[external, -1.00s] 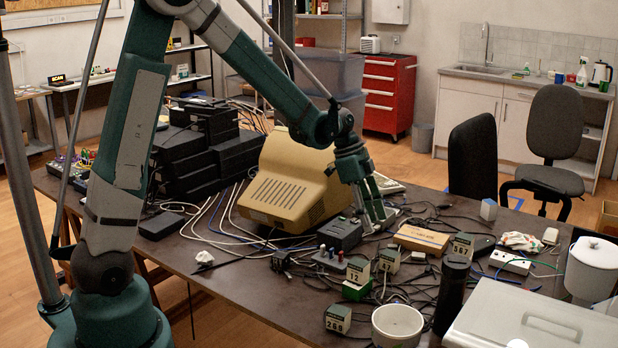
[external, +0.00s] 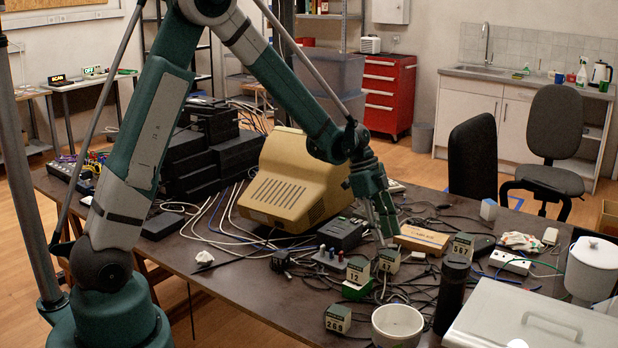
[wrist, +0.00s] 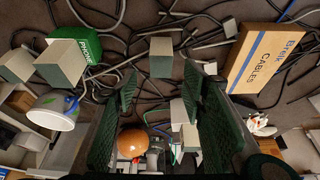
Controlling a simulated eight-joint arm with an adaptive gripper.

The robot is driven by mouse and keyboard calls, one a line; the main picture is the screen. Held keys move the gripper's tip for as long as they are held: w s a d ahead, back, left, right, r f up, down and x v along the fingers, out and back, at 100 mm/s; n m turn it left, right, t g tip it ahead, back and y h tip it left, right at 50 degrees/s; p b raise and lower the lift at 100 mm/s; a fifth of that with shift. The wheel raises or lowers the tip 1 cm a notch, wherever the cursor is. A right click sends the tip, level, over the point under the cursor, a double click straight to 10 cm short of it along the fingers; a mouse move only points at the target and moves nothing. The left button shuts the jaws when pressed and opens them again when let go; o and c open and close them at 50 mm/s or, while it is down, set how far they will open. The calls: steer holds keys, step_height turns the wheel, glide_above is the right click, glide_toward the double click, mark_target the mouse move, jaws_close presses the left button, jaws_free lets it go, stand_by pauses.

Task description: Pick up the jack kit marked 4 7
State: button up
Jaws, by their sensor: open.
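The jack kit marked 4 7 (external: 388,262) is a small grey-green box with a dark numbered face, standing among cables on the dark table. In the wrist view a small box that looks like it (wrist: 162,58) lies just beyond the gap between my fingertips. My gripper (external: 386,238) points down just above and behind the kit, its fingers apart. The wrist view shows my open gripper (wrist: 162,82) with nothing held between its green pads. I cannot tell from the external view whether the fingertips touch the kit.
Similar kits marked 12 (external: 358,271), 269 (external: 338,319) and 567 (external: 463,245) stand nearby. A cables box (external: 421,239) lies right of my gripper. A black cylinder (external: 452,293) and white pot (external: 397,326) stand in front. Loose cables cover much of the table.

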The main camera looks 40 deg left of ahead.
mark_target(390, 253)
steer(key=shift+x, duration=0.95)
steer(key=shift+f, duration=0.1)
steer(key=shift+b+x, duration=0.95)
steer(key=shift+x, duration=1.6)
steer(key=c, duration=1)
